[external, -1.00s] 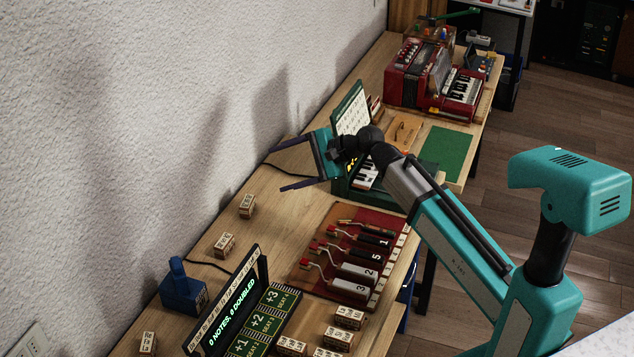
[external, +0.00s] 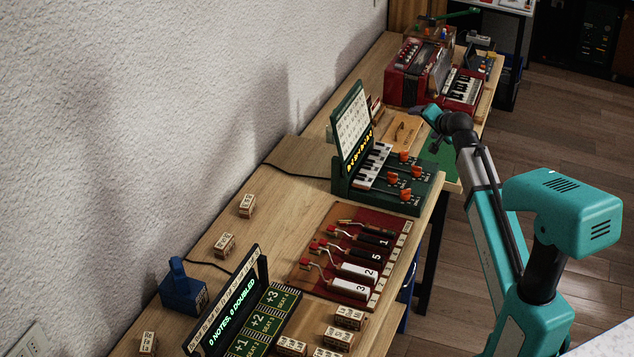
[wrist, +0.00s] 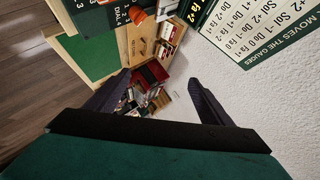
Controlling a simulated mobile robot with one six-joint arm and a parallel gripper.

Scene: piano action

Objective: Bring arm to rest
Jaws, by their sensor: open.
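My arm (external: 485,230) is teal, grey and black in the external view. Nothing is between the fingers except the distant red accordion and clutter beyond. The gripper appears to touch nothing.
The green keyboard box (external: 375,185) with orange knobs and an upright chart stands left of my arm. Nearer are a red board (external: 355,255) with numbered rollers, a display panel (external: 232,305) and several small wooden blocks. The floor (external: 560,125) at right is clear.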

